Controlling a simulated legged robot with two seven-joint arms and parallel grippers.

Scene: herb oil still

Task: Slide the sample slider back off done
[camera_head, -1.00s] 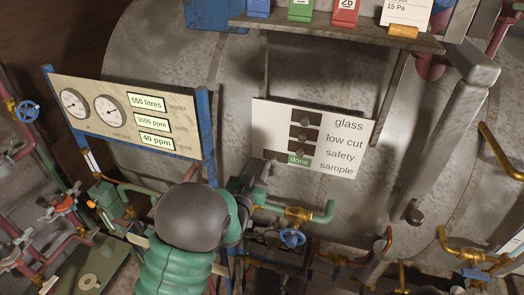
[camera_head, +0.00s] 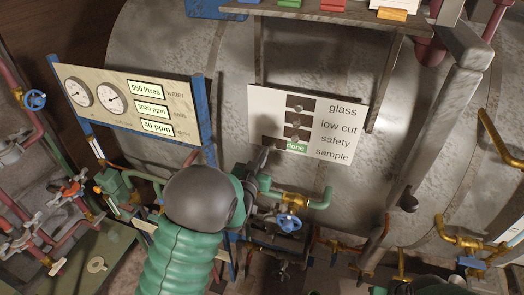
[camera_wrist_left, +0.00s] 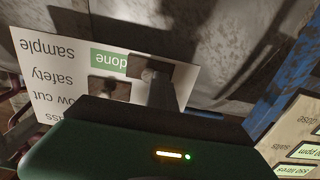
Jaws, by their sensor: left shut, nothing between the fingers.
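The white slider panel (camera_head: 330,125) hangs on the big grey tank, with rows marked glass, low cut, safety and sample. The sample slot (camera_head: 277,141) is the lowest, with a green "done" label (camera_head: 298,147) at its right part. My left gripper (camera_head: 268,152) is shut, its tip at the left part of that slot. In the left wrist view the panel (camera_wrist_left: 48,62) appears upside down, with the finger tip (camera_wrist_left: 156,72) in front of the dark slot beside the "done" label (camera_wrist_left: 110,61). My right gripper is out of view.
A gauge board (camera_head: 130,103) stands left of the panel on blue posts. Pipes and a blue valve wheel (camera_head: 288,222) lie just below the panel. A shelf (camera_head: 340,14) with coloured items is above it. A thick grey pipe (camera_head: 435,125) runs at the right.

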